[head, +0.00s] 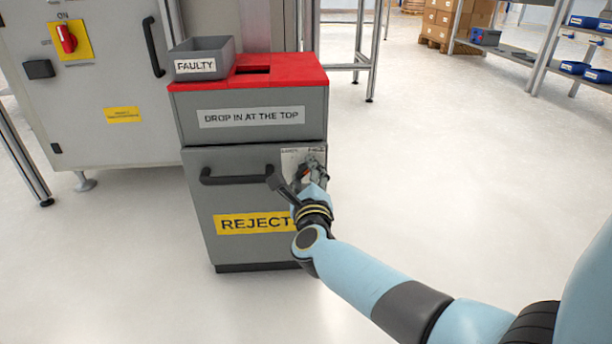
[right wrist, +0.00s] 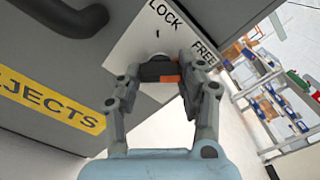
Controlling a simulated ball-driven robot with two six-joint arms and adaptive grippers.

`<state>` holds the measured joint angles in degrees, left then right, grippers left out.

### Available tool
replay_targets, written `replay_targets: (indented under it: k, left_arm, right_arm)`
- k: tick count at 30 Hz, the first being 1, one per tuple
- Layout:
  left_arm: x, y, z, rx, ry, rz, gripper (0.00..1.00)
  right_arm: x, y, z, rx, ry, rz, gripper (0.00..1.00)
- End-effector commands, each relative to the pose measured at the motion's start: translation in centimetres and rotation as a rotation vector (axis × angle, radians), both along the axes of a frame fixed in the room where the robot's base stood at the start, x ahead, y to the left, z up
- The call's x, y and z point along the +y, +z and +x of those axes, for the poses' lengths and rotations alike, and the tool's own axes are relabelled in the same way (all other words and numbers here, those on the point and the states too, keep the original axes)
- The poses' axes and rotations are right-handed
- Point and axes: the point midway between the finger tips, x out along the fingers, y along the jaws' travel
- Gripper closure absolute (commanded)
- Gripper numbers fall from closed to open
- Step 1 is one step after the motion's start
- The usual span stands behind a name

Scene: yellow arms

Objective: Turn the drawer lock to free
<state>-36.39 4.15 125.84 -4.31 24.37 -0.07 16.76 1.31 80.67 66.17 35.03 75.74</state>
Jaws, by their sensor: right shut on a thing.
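The grey reject bin (head: 250,110) has a drawer (head: 205,205) with a dark bar handle (head: 232,179) and a yellow REJECTS label. A pale lock plate (head: 289,156) sits at the drawer's upper right corner. In the right wrist view the plate (right wrist: 130,50) reads LOCK and FREE, with FREE on the right. My right gripper (head: 311,172) is at the plate, its fingers shut on the dark lock knob (right wrist: 157,68), which has an orange part. The fingers partly cover the knob, so I cannot tell its exact setting. The drawer looks shut. My left gripper is not in view.
A grey FAULTY tray (head: 201,46) stands on the bin's red top (head: 285,75). A grey cabinet (head: 95,130) with a red switch stands behind at left. Shelves (head: 535,60) and cartons (head: 445,22) are far off at the right. The floor right of the bin is clear.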

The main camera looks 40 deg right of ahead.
Motion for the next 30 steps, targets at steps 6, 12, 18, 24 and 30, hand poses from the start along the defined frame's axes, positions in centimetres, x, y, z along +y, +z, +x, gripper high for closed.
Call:
replay_targets:
  k: [6, 12, 18, 24, 30]
  left_arm:
    - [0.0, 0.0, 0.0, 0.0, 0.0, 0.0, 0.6]
    - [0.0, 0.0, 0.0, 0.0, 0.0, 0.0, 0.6]
    - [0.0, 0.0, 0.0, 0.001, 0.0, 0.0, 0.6]
    - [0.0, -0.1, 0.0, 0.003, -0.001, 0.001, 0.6]
    - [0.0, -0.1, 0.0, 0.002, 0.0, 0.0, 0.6]
  right_arm:
    - [0.0, -0.1, -0.1, 0.002, -0.001, 0.004, 0.94]
    - [0.0, -0.1, 0.0, 0.002, 0.0, 0.002, 0.41]
    - [0.0, 0.0, 0.0, 0.001, 0.0, 0.001, 0.38]
    - [0.5, -0.2, -0.8, 0.003, 0.0, 0.003, 0.38]
    - [2.6, -0.2, -4.3, 0.004, -0.001, 0.003, 0.38]
